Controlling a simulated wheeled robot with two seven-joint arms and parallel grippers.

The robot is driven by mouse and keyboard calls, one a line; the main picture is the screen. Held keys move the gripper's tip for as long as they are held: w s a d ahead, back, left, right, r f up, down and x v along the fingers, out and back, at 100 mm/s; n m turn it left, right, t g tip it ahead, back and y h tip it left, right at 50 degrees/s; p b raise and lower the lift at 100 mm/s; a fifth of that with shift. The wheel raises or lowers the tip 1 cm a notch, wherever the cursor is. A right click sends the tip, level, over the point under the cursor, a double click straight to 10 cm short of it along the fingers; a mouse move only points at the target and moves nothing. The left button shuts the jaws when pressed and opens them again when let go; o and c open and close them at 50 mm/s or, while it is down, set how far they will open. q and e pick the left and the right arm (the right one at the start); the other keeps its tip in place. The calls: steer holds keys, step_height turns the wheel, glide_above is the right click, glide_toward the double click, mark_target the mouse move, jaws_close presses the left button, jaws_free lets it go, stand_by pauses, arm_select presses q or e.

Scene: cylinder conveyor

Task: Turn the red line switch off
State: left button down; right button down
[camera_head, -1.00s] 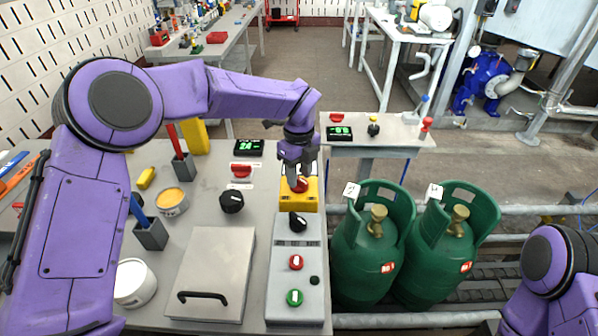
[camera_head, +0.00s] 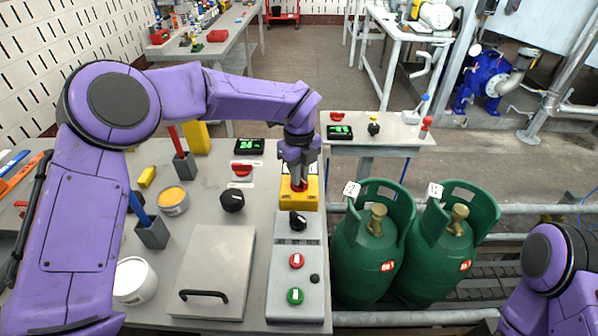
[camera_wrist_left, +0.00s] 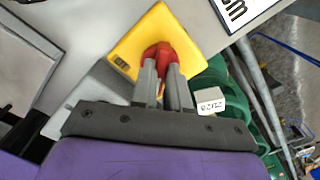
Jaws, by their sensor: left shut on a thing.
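A red switch knob sits on a yellow box (camera_head: 309,194) at the head of the grey control panel (camera_head: 285,258). My left gripper (camera_head: 299,184) reaches down over it and is shut on the red knob (camera_wrist_left: 160,54). In the left wrist view, the two grey fingertips lie on either side of the knob, above the yellow box (camera_wrist_left: 140,34). The gripper hides part of the knob in the head view. The right gripper is out of view.
A black knob (camera_head: 298,221), a red button (camera_head: 296,261) and a green button (camera_head: 295,296) lie nearer on the panel. Two green gas cylinders (camera_head: 362,258) stand close to its right. Another red knob (camera_head: 242,169) and a black dial (camera_head: 232,201) are to the left.

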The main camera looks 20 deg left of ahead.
arm_select(q)
steer(key=m+p, duration=0.1)
steer(key=m, duration=0.2)
steer(key=shift+r+m, duration=0.15)
steer(key=shift+m, duration=0.15)
steer(key=m+p, duration=0.3)
steer(key=m, duration=0.1)
steer(key=shift+m, duration=0.3)
steer(key=m+p, duration=0.2)
steer(key=m, duration=0.2)
steer(key=shift+w+m+p, duration=0.1)
steer(key=shift+m+p, duration=1.05)
steer(key=shift+m, duration=0.95)
steer(key=c, duration=1.1)
jaws_free()
